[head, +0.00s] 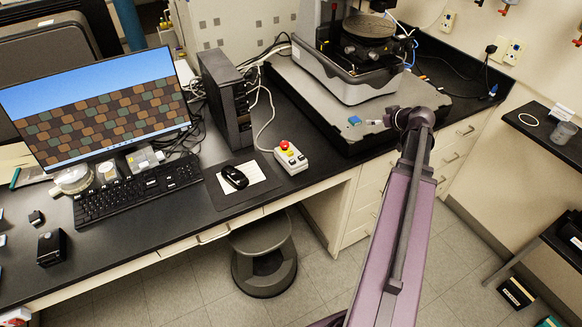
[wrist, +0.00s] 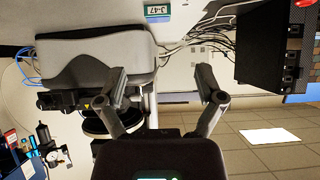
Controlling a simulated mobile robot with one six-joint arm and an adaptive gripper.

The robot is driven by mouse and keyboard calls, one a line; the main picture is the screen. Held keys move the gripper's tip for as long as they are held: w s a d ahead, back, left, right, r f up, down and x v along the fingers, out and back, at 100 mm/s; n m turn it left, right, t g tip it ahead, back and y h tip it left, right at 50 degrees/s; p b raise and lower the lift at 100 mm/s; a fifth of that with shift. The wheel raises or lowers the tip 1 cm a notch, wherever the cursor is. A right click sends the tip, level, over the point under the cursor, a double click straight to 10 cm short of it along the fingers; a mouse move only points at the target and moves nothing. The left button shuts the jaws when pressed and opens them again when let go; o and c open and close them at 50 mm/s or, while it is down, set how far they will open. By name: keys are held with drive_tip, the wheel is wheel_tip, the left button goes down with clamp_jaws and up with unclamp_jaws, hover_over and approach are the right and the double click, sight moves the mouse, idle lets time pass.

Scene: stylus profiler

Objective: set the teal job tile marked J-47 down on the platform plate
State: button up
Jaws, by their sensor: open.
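My gripper (head: 376,122) is just right of the tile in the head view. In the wrist view my gripper (wrist: 162,72) has its two fingers spread wide, with nothing between them. The tile shows beyond the fingertips, apart from them.
The instrument (head: 350,70) with its round dark stage (head: 369,27) stands behind the tile. A controller with a red button (head: 290,157), a mouse (head: 234,177), a black computer tower (head: 226,100) and a monitor (head: 95,108) stand to the left. Loose cables run along the bench.

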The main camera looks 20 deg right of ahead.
drive_tip(key=a+f+g+y, duration=0.1)
drive_tip(key=a+f+g, duration=0.3)
drive_tip(key=a, duration=1.3)
drive_tip(key=a+f+g+y, duration=0.1)
drive_tip(key=a+f+g, duration=0.25)
drive_tip(key=a, duration=1.25)
drive_tip(key=s+a+g+h, duration=0.3)
drive_tip(key=s+a, duration=0.4)
drive_tip(key=a, duration=0.3)
drive_tip(key=shift+a+f+m, duration=0.2)
drive_tip(key=shift+f+m, duration=0.05)
drive_tip(key=shift+m, duration=0.15)
drive_tip(key=shift+r+g, duration=0.1)
drive_tip(key=shift+g, duration=0.15)
wheel_tip(320, 180, up, 6)
drive_tip(key=p, duration=0.6)
